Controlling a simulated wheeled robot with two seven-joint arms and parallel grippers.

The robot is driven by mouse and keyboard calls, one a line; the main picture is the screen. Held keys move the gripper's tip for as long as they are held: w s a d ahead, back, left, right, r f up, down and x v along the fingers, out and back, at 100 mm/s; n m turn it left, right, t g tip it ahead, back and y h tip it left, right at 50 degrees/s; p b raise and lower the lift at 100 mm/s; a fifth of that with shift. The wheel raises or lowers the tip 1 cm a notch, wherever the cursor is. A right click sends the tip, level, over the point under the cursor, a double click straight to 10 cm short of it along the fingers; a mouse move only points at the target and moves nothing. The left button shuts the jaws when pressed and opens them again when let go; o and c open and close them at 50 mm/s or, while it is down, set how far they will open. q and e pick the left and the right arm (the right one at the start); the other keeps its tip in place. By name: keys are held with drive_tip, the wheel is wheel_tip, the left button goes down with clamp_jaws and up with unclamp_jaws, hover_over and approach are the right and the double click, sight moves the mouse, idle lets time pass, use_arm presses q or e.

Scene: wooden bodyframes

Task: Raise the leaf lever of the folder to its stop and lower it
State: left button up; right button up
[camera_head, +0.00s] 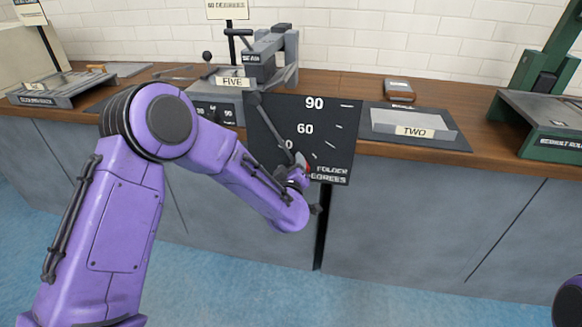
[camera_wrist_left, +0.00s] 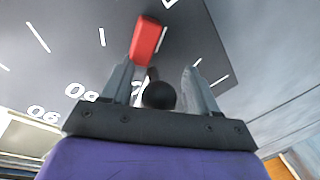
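The folder's black degree board (camera_head: 335,150) hangs at the bench front, marked 90, 60 and a partly covered lower number. A grey lever bar (camera_head: 270,122) slants down and right across it to a red tip (camera_head: 305,163), below the 60. My left gripper (camera_head: 299,178) is at the bar's lower end. In the left wrist view, a black ball knob (camera_wrist_left: 159,95) sits between the two fingers of my left gripper (camera_wrist_left: 160,85), with gaps on both sides. The red tip (camera_wrist_left: 146,38) shows beyond it. My right gripper is out of view.
The wooden bench top (camera_head: 470,120) carries a grey machine labelled FIVE (camera_head: 228,82) and a plate labelled TWO (camera_head: 405,122). A green-framed machine (camera_head: 545,120) stands at the right. Blue floor in front is clear.

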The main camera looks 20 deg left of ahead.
use_arm(q)
drive_tip(key=v, duration=1)
drive_tip(key=shift+s+p, duration=0.3)
drive_tip(key=shift+p, duration=0.05)
drive_tip(key=shift+d, duration=0.15)
